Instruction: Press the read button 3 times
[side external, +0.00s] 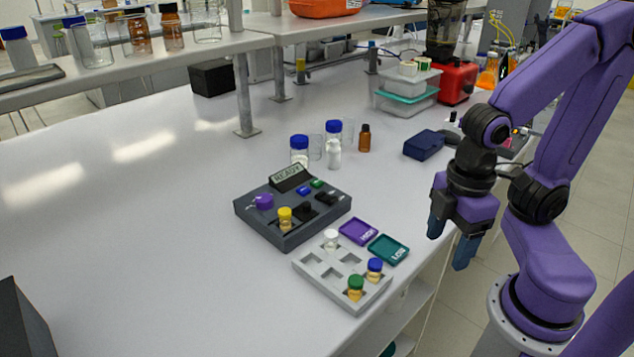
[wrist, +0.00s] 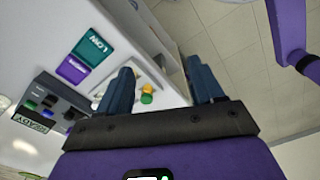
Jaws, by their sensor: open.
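The dark grey reader device (side external: 250,217) sits mid-bench with a tilted display (side external: 288,177) that says READY. Near the display are a blue button (side external: 303,191), a green button (side external: 317,184) and a dark key (side external: 326,198). Their labels are too small to read, so I cannot tell which is the read button. A yellow-capped vial (side external: 285,218) and a purple knob-like part (side external: 264,202) are on the device. The device also shows at left in the wrist view (wrist: 62,92). My gripper (side external: 451,238) is open, empty and apart from it, off the bench's right edge.
A grey rack (side external: 317,277) with white-, blue- and green-capped vials stands in front of the device. Purple (side external: 358,231) and teal LOW (side external: 388,249) trays lie beside it. Bottles (side external: 299,152) and a dark blue box (side external: 424,145) stand behind.

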